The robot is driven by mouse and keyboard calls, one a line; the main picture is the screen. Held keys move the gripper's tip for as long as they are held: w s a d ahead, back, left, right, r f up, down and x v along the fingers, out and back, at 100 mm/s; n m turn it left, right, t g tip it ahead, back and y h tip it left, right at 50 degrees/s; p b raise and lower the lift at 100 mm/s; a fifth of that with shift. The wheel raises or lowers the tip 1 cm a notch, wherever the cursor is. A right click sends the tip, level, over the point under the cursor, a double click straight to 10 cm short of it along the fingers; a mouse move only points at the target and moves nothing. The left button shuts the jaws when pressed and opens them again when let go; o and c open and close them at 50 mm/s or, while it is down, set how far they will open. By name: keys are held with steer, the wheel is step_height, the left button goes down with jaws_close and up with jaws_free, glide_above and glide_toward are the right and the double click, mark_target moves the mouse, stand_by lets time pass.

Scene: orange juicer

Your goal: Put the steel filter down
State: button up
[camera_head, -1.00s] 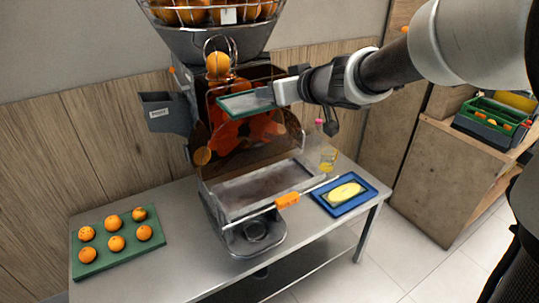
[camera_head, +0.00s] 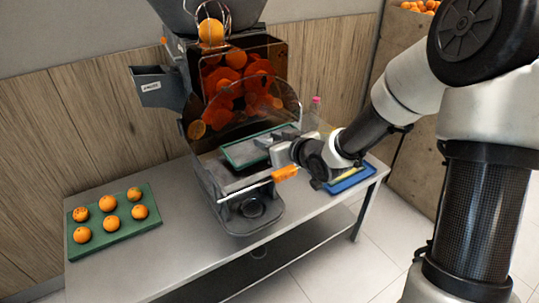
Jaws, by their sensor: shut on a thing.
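The steel filter (camera_head: 246,150) is a flat grey plate with a green rim. It is held over the open lower tray bay of the orange juicer (camera_head: 235,190), behind the front bar with the orange handle. I cannot tell whether the filter touches the bay. My gripper (camera_head: 272,143) reaches in from the right and is shut on the filter's right end. The fingertips are partly hidden against the filter.
A green tray (camera_head: 113,246) with several oranges lies at the left of the steel table (camera_head: 187,220). A blue tray (camera_head: 350,181) at the right is partly hidden by my arm. A pink-capped bottle (camera_head: 315,104) stands behind. The table between juicer and green tray is clear.

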steer(key=shift+f, duration=2.1)
steer(key=shift+f+b, duration=0.2)
steer(key=shift+b, duration=0.15)
steer(key=o, duration=1.1)
steer(key=shift+s+d+r, duration=0.1)
steer(key=shift+d+r, duration=0.05)
steer(key=shift+r, duration=0.2)
steer(key=v, duration=1.1)
steer(key=shift+s+d+p, duration=0.2)
steer(key=shift+s+p, duration=0.1)
steer(key=shift+p, duration=0.1)
